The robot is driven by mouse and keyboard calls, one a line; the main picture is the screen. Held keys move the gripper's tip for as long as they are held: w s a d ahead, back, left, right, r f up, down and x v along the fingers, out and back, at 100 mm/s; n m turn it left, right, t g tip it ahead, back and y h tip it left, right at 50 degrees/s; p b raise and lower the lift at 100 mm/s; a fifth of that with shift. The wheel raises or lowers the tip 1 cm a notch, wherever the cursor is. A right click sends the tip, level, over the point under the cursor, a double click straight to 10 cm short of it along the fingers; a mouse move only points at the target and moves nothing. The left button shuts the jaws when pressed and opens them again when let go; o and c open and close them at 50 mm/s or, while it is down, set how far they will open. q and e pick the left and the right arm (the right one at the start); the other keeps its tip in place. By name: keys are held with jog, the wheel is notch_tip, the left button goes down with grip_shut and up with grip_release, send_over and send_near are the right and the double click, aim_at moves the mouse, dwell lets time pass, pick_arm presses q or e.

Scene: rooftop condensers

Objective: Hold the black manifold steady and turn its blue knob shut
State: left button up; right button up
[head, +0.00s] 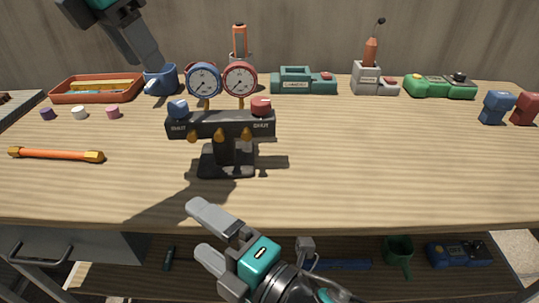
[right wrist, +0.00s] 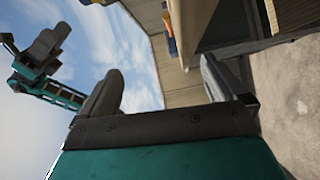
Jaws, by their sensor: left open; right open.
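The black manifold (head: 222,124) stands upright on a dark stand (head: 226,162) at the middle of the bench. Its blue knob (head: 178,108) is at the left end and its red knob (head: 261,105) at the right end; "SHUT" is marked below each. A blue-rimmed gauge (head: 203,80) and a red-rimmed gauge (head: 240,80) rise above it. My left gripper (head: 151,62) is above and left of the manifold, apart from it. My right gripper (head: 196,231) is open and empty before the bench's front edge; its spread fingers show in the right wrist view (right wrist: 158,85).
A blue mug (head: 161,80) and an orange tray (head: 97,90) stand behind left. An orange-handled tool (head: 56,155) lies at left. A teal case (head: 303,82) and a green device (head: 440,87) stand behind right. The bench right of the manifold is clear.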

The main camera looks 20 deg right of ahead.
aim_at(258, 112)
jog(key=w+d+r+m+t+h, duration=0.1)
jog(key=d+r+h, duration=0.1)
jog(key=w+d+r+m+t+h, duration=0.1)
jog(key=r+m+h, duration=0.1)
jog(key=h, duration=0.1)
jog(key=w+d+r+m+t+h, duration=0.1)
jog(key=w+d+r+h, duration=0.1)
jog(key=shift+d+r+t, duration=0.3)
jog(key=shift+d, duration=0.05)
jog(key=w+d+m+h, duration=0.1)
jog(key=w+d+h, duration=0.1)
jog(key=w, duration=0.2)
jog(key=w+d+r+m+h, duration=0.1)
jog(key=w+d+h, duration=0.1)
jog(key=w, duration=0.3)
jog(key=w+d+m+h, duration=0.1)
jog(key=w+d+h, duration=0.1)
jog(key=w, duration=0.3)
jog(key=shift+d+r+m, duration=0.1)
jog(key=shift+r+m, duration=0.25)
jog(key=shift+m, duration=0.05)
jog(key=shift+c, duration=0.5)
